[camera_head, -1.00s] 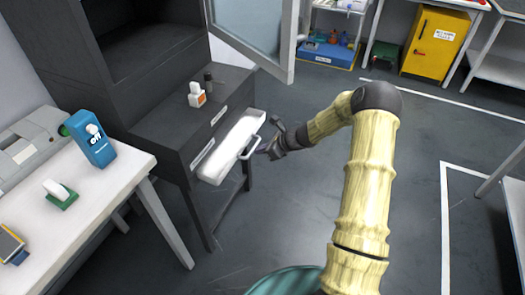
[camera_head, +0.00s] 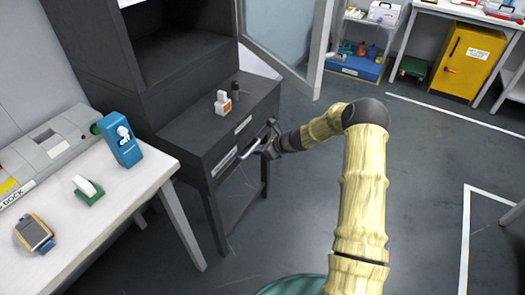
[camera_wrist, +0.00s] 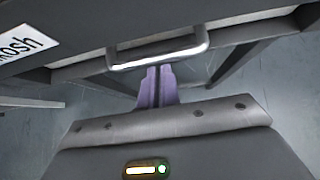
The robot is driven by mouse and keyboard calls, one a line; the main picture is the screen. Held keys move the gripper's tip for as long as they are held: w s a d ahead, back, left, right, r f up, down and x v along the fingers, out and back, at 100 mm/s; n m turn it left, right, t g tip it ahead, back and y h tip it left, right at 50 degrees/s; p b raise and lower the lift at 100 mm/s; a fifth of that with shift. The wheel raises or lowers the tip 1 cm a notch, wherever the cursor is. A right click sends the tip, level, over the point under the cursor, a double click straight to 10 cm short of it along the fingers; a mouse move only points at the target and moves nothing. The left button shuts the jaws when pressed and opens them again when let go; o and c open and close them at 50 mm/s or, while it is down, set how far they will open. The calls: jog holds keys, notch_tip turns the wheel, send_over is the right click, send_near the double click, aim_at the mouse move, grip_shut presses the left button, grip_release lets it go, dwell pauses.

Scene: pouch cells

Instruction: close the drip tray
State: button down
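The drip tray (camera_wrist: 82,66) is in the dark cabinet's lower slot, its pale front edge about level with the cabinet face. I cannot tell whether it is fully flush. Its metal bar handle (camera_head: 250,148) sticks out from the front, and the handle (camera_wrist: 158,55) crosses the upper middle of the wrist view. My gripper (camera_head: 267,146) is at the handle in the head view. In the wrist view its purple fingers (camera_wrist: 157,70) are together, with their tips at or just under the bar. Nothing shows between them, and contact is not clear.
The dark cabinet (camera_head: 190,135) carries a small white bottle (camera_head: 223,104) and a dark cylinder on top. Its glazed door (camera_head: 285,35) stands open. A white table (camera_head: 110,205) with several devices is at left.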

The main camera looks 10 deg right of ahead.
jog(key=s+d+r+p, duration=0.1)
jog(key=s+d+r, duration=0.4)
jog(key=s+d, duration=0.2)
jog(key=shift+s+d+r, duration=0.25)
jog(key=shift+d+r, duration=0.05)
jog(key=shift+d, duration=0.7)
jog(key=shift+a, duration=0.1)
